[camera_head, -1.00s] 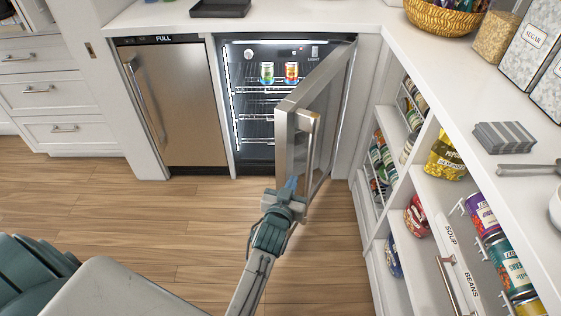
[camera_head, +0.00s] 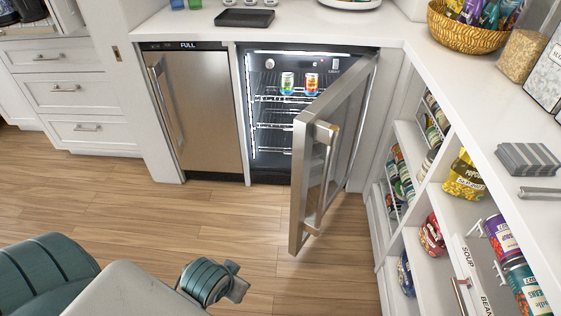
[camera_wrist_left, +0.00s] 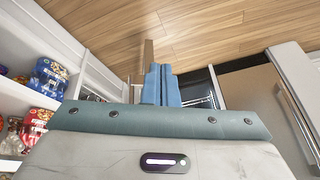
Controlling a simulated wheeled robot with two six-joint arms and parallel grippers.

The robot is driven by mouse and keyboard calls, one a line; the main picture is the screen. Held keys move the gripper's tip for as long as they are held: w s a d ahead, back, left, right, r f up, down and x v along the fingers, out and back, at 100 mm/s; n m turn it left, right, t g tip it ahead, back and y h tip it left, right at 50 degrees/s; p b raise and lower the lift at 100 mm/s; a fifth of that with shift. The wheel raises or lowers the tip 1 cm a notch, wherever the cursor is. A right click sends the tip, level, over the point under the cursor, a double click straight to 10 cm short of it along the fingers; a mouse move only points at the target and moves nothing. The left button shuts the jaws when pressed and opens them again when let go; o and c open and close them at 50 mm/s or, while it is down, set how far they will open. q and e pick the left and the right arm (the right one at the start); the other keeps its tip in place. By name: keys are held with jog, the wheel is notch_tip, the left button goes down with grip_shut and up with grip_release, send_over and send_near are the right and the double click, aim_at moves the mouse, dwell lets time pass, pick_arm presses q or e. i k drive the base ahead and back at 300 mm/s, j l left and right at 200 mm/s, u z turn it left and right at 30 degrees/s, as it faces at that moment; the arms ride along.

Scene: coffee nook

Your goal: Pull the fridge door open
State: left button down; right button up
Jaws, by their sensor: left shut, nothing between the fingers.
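The glass-fronted fridge (camera_head: 272,165) stands under the counter with its interior lit and two cans on a shelf. Its steel-framed door (camera_head: 299,190) is hinged at the right and stands well open, swung out over the floor. The vertical handle (camera_head: 322,175) on its outer face is free, with no gripper on it. My left gripper (camera_wrist_left: 161,84) shows only in the left wrist view. Its blue fingers are shut and empty, close beside a narrow upright strip that may be the door's edge. I cannot tell whether they touch. My right gripper is not seen.
A closed steel appliance (camera_head: 195,105) marked FULL stands left of the fridge. Open pantry shelves (camera_head: 415,170) with cans and bags run along the right, near the door. The wooden floor (camera_head: 110,205) in front is clear.

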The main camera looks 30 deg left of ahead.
aim_at(326, 133)
jog(key=u, duration=0.5)
jog(key=i+u, duration=0.15)
jog(key=u, duration=0.8)
jog(key=i+u, duration=0.1)
jog(key=u, duration=0.4)
jog(key=z, duration=0.4)
jog(key=i+z, duration=0.1)
jog(key=z, duration=0.35)
jog(key=i+z, duration=0.1)
jog(key=z, duration=0.75)
jog(key=i, duration=0.05)
